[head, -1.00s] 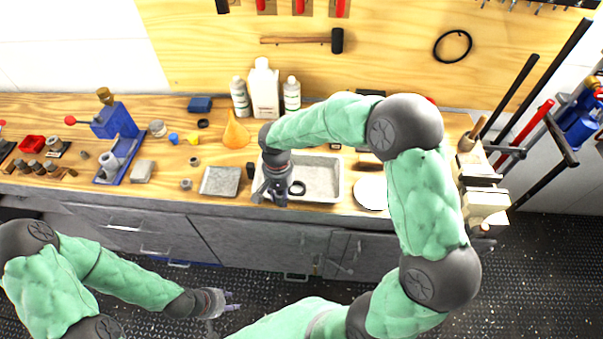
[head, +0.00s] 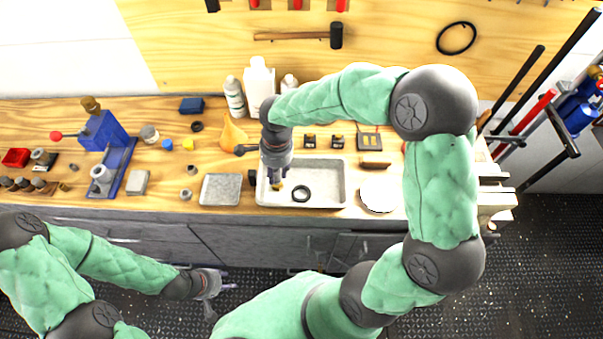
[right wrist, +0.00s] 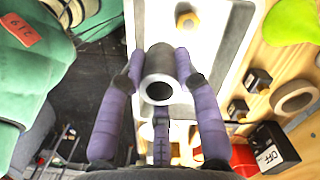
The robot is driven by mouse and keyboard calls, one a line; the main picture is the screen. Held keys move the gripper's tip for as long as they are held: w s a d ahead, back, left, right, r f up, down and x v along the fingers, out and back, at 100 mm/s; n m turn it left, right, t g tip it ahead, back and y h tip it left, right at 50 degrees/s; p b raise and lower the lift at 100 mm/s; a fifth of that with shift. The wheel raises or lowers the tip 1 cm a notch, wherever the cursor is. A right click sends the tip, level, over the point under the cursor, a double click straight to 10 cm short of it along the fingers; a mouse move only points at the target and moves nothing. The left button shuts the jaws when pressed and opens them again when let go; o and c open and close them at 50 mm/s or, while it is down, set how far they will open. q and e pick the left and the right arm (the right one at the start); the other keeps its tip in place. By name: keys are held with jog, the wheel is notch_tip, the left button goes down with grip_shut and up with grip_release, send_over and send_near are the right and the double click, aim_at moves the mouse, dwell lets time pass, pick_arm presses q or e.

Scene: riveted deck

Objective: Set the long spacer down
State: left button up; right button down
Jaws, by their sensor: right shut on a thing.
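My right gripper (head: 277,178) points down over the left end of the shallow pale tray (head: 325,203). In the right wrist view its purple fingers (right wrist: 160,95) are shut around a grey hollow cylinder, the long spacer (right wrist: 161,60), with its open end facing the camera. The gripper mostly hides the spacer in the head view; I cannot tell whether its lower end touches the tray. A brass-coloured nut (right wrist: 188,20) lies in the tray beyond the spacer. My left gripper (head: 222,298) is empty, with fingers apart, low in front of the cabinets.
A black ring (head: 301,193) lies in the tray, right of my right gripper. A grey plate (head: 220,189) lies left of the tray and a white disc (head: 379,195) right of it. White bottles (head: 259,86) and an orange funnel (head: 233,134) stand behind.

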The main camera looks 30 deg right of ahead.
jog(key=w+d+f, duration=0.1)
jog(key=d+f, duration=0.1)
jog(key=d, duration=0.1)
jog(key=w+d+f+b, duration=0.1)
jog(key=d+f, duration=0.2)
jog(key=w+d+f, duration=0.1)
jog(key=d+f, duration=0.1)
jog(key=d, duration=0.1)
jog(key=shift+d+f, duration=0.55)
jog(key=shift+f, duration=0.15)
jog(key=shift+w+d+f+b, duration=0.15)
jog(key=shift+f+b, duration=0.35)
jog(key=shift+f, duration=1.1)
jog(key=shift+f, duration=0.1)
jog(key=c, duration=1.3)
grip_release()
jog(key=shift+f, duration=0.1)
jog(key=o, duration=0.4)
